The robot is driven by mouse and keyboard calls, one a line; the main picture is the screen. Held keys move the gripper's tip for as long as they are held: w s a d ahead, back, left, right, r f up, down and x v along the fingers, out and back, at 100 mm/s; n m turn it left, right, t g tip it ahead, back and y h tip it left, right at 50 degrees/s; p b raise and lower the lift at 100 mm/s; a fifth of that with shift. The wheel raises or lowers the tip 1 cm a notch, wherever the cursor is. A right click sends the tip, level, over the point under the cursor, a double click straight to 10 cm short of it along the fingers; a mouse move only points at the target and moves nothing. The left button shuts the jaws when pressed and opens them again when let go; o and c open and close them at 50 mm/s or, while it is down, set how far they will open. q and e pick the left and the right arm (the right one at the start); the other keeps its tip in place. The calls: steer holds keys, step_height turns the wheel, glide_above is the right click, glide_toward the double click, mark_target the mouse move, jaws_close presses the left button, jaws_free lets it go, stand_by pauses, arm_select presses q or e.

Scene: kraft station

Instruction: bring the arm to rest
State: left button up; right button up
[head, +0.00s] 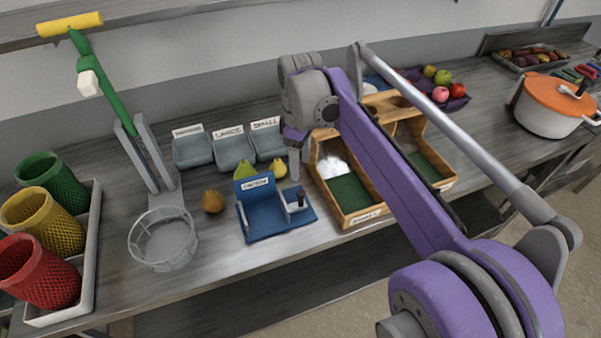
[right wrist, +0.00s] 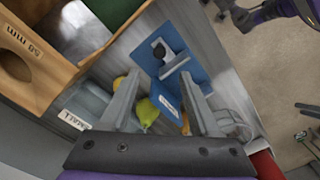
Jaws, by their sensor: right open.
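My right arm reaches in from the lower right of the head view. My right gripper (head: 294,163) hangs above the bench near the blue stand, partly hidden by its own wrist. In the right wrist view, the fingers of my right gripper (right wrist: 160,100) are apart with nothing held between them. A green pear (right wrist: 146,111) shows between the fingers, lower down on the bench. A purple and grey arm part (right wrist: 262,14) at the top right of the right wrist view looks like my left arm; its jaws are unclear.
A blue stand (head: 275,226) is below the right gripper. A wooden divided box (head: 362,217) is to its right. A white pot (head: 545,116) stands far right.

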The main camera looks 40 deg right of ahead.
steer(key=shift+r, duration=0.5)
steer(key=s+a+f+m+t, duration=0.5)
steer(key=s+a+f+m, duration=0.1)
steer(key=s+a+f, duration=0.6)
step_height(320, 180, down, 3)
steer(key=shift+s+r+t, duration=0.1)
steer(key=shift+s+t, duration=0.2)
steer(key=shift+s, duration=0.7)
